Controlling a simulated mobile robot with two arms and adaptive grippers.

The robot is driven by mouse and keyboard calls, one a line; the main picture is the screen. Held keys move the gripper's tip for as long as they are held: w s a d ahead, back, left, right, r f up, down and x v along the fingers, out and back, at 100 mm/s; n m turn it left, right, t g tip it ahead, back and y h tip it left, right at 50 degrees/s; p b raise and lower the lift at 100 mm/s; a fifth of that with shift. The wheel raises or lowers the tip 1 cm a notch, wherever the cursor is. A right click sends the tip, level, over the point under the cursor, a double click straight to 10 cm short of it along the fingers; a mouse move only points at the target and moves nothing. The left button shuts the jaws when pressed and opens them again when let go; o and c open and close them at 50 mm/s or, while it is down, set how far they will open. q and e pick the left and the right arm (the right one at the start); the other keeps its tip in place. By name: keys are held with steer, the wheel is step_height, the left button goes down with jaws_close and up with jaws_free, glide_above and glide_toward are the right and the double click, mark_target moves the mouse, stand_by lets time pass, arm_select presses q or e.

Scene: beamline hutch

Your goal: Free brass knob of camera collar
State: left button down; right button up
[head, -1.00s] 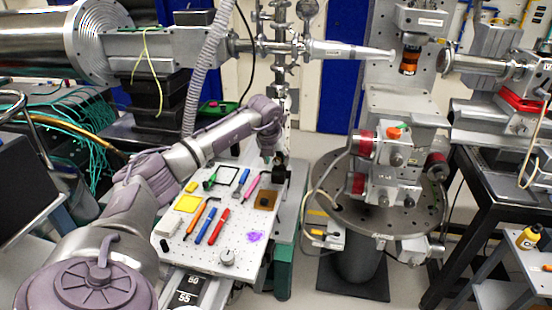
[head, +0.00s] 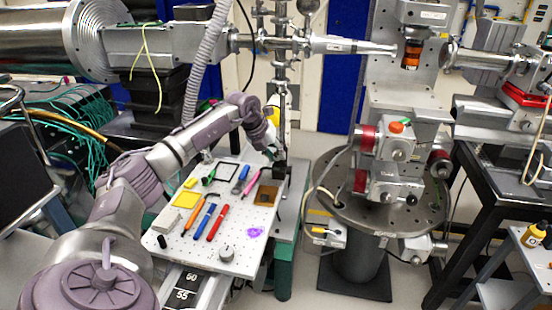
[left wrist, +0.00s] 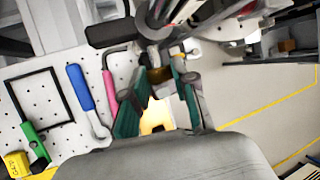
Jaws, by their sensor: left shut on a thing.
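My left gripper (head: 273,153) reaches over the far right edge of the white pegboard, at a dark block (head: 283,171) on a metal post. In the left wrist view its two green-padded fingers (left wrist: 160,88) are closed on a small brass-coloured part, which looks like the brass knob (left wrist: 159,75). The fingers hide most of the knob. A grey metal collar or post (left wrist: 155,27) lies just beyond the fingertips. I cannot tell how far the knob is turned. My right gripper is not in view.
A pink hex key (left wrist: 108,80) lies left of the fingers. The round sample stage (head: 340,208) stands to the right, with a floor gap between.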

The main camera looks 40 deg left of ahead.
arm_select(q)
steer(key=shift+s+a+f+n+t+h+b, duration=0.1)
steer(key=shift+a+n+t+h+b, duration=0.05)
steer(key=shift+t+h+b, duration=0.3)
steer(key=shift+a+f+n+t+h+b, duration=0.15)
steer(key=shift+t+h+b, duration=0.1)
steer(key=shift+h+b, duration=0.3)
steer(key=shift+r+h+b, duration=0.1)
steer(key=shift+h+b, duration=0.2)
steer(key=shift+h, duration=0.2)
steer(key=shift+r+t, duration=0.1)
steer(key=shift+t, duration=0.2)
steer(key=c, duration=0.9)
jaws_free()
steer(key=shift+s, duration=0.1)
steer(key=v, duration=1.2)
